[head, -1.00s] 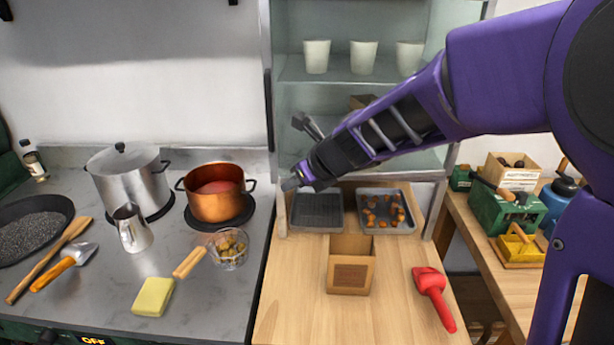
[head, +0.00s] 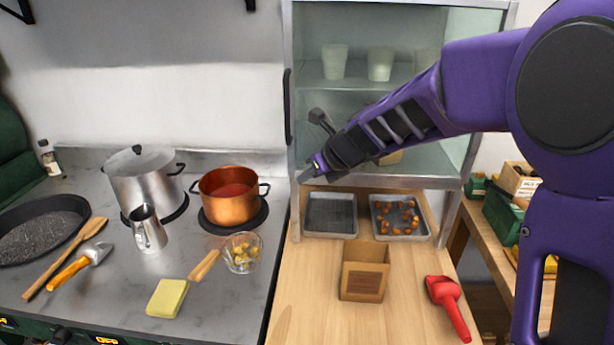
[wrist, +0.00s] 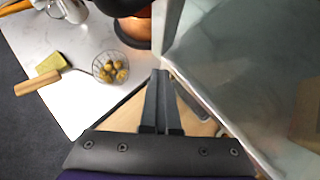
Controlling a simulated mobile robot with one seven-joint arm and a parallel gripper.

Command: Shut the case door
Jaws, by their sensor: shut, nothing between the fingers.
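The glass display case (head: 290,50) stands at the back of the wooden counter. Its framed glass door (head: 455,25) lies across the front, with a dark handle (head: 287,108) on the left edge. The door looks shut or nearly so; I cannot tell whether it is fully flush. My gripper (head: 305,176) is shut and empty at the door's lower left corner. In the wrist view, my gripper fingers (wrist: 161,100) are together, and the door's glass (wrist: 240,70) is just to their right. I cannot tell whether they touch it. My arm hides part of the door.
White cups (head: 334,62) stand on the shelf behind the glass. Below are an empty tray (head: 330,232), a chestnut tray (head: 374,225), an open box (head: 362,290) and a red scoop (head: 445,290). A copper pot (head: 230,208) is on the stove at left.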

